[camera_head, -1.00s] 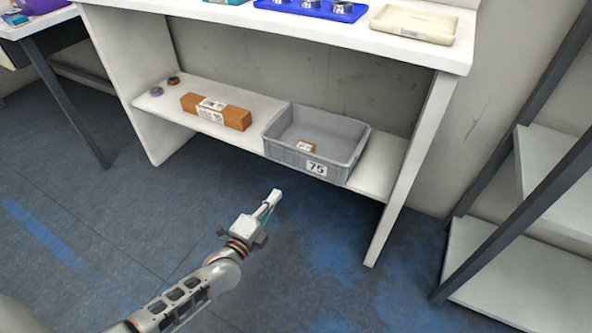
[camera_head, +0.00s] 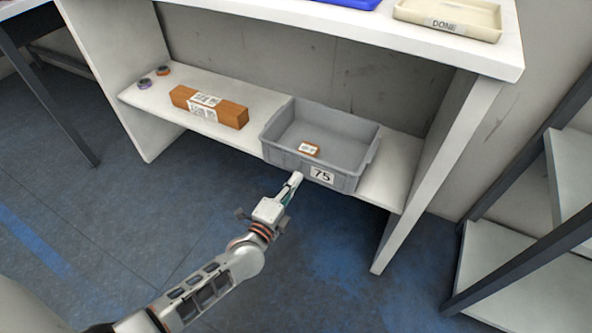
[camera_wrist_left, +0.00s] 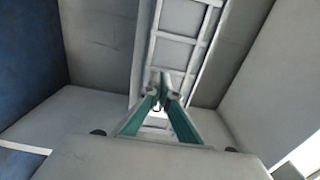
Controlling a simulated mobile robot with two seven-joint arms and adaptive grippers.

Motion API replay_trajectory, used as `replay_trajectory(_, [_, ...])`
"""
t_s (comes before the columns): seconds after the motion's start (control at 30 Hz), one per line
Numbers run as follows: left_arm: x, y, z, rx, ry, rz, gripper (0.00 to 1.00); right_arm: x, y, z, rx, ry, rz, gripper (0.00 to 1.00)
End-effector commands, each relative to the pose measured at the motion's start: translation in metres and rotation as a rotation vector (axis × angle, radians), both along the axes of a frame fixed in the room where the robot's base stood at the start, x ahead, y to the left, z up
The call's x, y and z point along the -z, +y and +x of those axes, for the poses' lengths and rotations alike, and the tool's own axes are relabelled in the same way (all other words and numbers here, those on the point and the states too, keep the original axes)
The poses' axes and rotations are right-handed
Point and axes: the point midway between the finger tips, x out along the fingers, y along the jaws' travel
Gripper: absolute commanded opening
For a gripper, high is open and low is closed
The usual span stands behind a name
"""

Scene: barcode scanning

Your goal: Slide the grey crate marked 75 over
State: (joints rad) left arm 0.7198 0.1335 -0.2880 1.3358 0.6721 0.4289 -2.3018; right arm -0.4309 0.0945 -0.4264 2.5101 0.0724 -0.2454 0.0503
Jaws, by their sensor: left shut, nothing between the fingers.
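The grey crate (camera_head: 339,139) marked 75 stands on the lower shelf (camera_head: 390,185) of the white bench, right of the middle. In the left wrist view the closed fingers (camera_wrist_left: 158,90) point at the crate's ribbed grey wall (camera_wrist_left: 178,50). My right gripper is not in view.
A long brown box (camera_head: 209,107) lies on the shelf left of the crate. Two small rolls (camera_head: 145,83) sit at the shelf's left end. A bench side panel (camera_head: 440,165) stands right of the crate, with a little bare shelf between them. A cream tray (camera_head: 448,18) is on top.

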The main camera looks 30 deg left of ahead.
Motion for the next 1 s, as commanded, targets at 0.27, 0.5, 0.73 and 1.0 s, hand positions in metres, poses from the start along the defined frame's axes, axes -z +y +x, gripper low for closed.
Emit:
replay_trajectory(0.27, [0.000,-0.009,0.002,0.000,0.000,-0.002,0.00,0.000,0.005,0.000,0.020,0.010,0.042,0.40])
replay_trajectory(0.5, [0.000,-0.010,0.003,0.000,-0.001,-0.001,0.00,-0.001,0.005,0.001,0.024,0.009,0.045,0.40])
replay_trajectory(0.73, [-0.001,-0.009,0.009,-0.001,-0.002,0.001,0.00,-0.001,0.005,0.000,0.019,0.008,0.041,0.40])
replay_trajectory(1.0, [0.001,-0.011,0.061,-0.001,0.000,0.000,0.00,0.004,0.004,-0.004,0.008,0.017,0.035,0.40])
